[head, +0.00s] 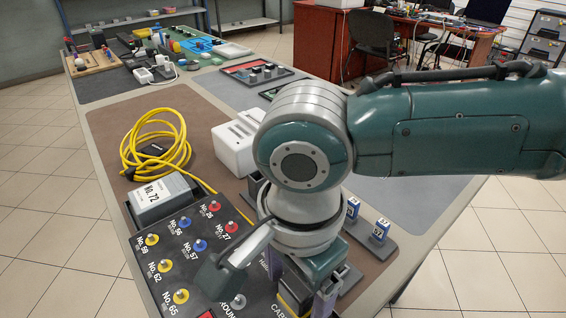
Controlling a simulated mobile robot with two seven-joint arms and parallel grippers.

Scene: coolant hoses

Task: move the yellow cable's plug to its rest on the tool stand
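The yellow cable (181,152) lies in a loose coil on the brown mat, and one strand runs right toward my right arm, where it is lost from sight. My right gripper (299,281) points down at the right end of the black panel. Its purple fingers stand apart on either side of a black and yellow block (292,301). I cannot tell whether this block is the cable's plug or whether the fingers touch it. Small uprights with blue labels (380,229) stand on a grey base right of the gripper, possibly the tool stand. My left gripper is not in view.
The black panel (179,243) carries numbered red, blue and yellow fittings. A grey box marked No. 72 (163,199) stands behind it. A white box (235,146) stands beside my arm. The grey mat at right (430,205) is largely clear. Several items crowd the table's far end.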

